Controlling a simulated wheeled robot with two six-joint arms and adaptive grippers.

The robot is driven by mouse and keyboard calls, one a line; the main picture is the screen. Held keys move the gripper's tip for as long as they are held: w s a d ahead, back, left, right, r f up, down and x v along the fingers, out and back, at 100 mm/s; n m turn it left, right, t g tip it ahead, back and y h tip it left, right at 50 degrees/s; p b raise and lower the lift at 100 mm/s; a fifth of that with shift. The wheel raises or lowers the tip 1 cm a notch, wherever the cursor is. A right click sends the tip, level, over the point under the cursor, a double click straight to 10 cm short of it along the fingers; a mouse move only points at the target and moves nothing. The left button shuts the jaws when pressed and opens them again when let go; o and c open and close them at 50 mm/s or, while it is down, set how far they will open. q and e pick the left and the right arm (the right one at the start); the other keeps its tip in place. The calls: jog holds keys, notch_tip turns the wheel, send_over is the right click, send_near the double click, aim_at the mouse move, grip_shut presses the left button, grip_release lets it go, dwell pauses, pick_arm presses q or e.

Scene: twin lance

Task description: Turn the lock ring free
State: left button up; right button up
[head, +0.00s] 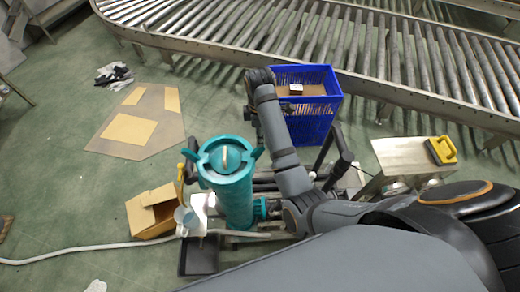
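A teal upright cylinder (237,205) stands in the lower middle of the head view. On its top sits a round teal lock ring (210,168) with lugs sticking out left and right. A pale upright piece (225,157) shows at the ring's centre. My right arm rises from the lower right, just right of the cylinder, up to a dark joint near the blue crate. The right gripper's fingers cannot be made out clearly against the dark parts beside and behind the arm. I see no contact with the ring. My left gripper is not in view.
A blue crate (322,79) stands behind the arm, before a roller conveyor (200,22). An open cardboard box (148,212) and black tray (199,254) lie left of the cylinder. A yellow object (442,150) sits at right. A pale hose (90,252) crosses the green floor.

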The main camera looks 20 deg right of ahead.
aim_at(261, 154)
jog(key=shift+s+d+f+b, duration=0.15)
jog(key=shift+f+b, duration=0.35)
jog(key=shift+f, duration=0.7)
notch_tip(261, 154, down, 7)
jog(key=shift+f+p, duration=0.1)
jog(key=shift+p, duration=0.95)
jog(key=shift+f, duration=0.4)
grip_shut()
